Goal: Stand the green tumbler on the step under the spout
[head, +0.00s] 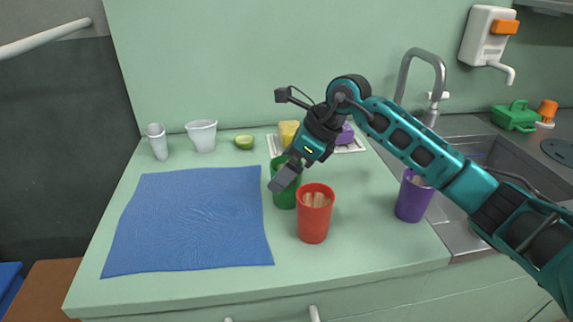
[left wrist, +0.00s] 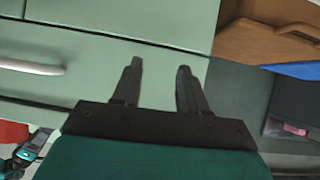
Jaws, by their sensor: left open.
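The green tumbler (head: 284,194) stands on the counter (head: 350,250), just behind and left of a red tumbler (head: 314,214). My right gripper (head: 283,176) is at the green tumbler's upper part. One grey finger crosses in front of it; the other finger is hidden, so I cannot tell if the jaws are closed on it. My left gripper (left wrist: 160,66) shows only in the left wrist view, open and empty in front of the green cabinet drawers. A white wall unit (head: 487,38) with an orange part and a bent spout (head: 509,74) is at upper right; no step shows clearly under it.
A blue cloth (head: 190,220) covers the left of the counter. A purple tumbler (head: 413,197) stands right, by the sink (head: 480,155). A metal cup (head: 157,142), a white cup (head: 202,135), a lime half (head: 244,142) and a yellow sponge (head: 288,132) are along the back.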

